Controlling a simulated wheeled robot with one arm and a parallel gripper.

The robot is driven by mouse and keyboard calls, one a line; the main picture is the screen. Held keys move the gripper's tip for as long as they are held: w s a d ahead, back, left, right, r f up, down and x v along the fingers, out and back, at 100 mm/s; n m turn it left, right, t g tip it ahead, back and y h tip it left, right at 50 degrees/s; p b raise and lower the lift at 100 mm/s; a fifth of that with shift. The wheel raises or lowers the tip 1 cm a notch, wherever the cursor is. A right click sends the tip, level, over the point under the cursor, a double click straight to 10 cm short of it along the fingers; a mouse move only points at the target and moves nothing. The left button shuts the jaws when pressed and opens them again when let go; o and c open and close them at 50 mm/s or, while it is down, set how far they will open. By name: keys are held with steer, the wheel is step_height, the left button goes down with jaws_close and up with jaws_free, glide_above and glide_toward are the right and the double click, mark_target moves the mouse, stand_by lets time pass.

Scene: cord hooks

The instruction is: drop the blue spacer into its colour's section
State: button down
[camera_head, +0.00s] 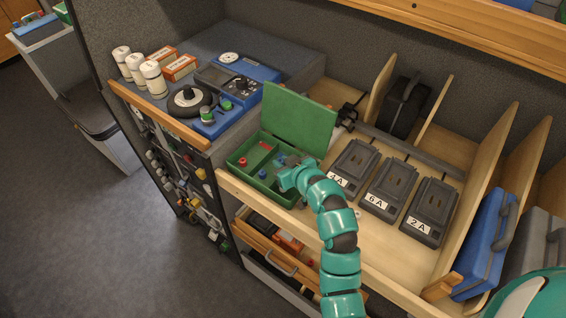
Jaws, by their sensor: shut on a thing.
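The green sectioned box (234,168) stands at the front left corner of the wooden shelf, with its lid (299,122) open and tilted up behind it. Small red pieces (243,162) lie in its left and back sections. A small blue piece (262,174) shows in the front part of the box. My gripper (281,163) is over the right part of the box, pointing left. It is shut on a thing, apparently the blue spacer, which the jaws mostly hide. I cannot tell its height above the box floor.
A blue case (486,245) and wooden dividers (484,165) stand farther right. A blue device (230,90) and white bottles (153,79) are on the left bench. Below is an open drawer (262,247).

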steer(key=shift+s+f, duration=0.1)
steer(key=shift+f, duration=0.25)
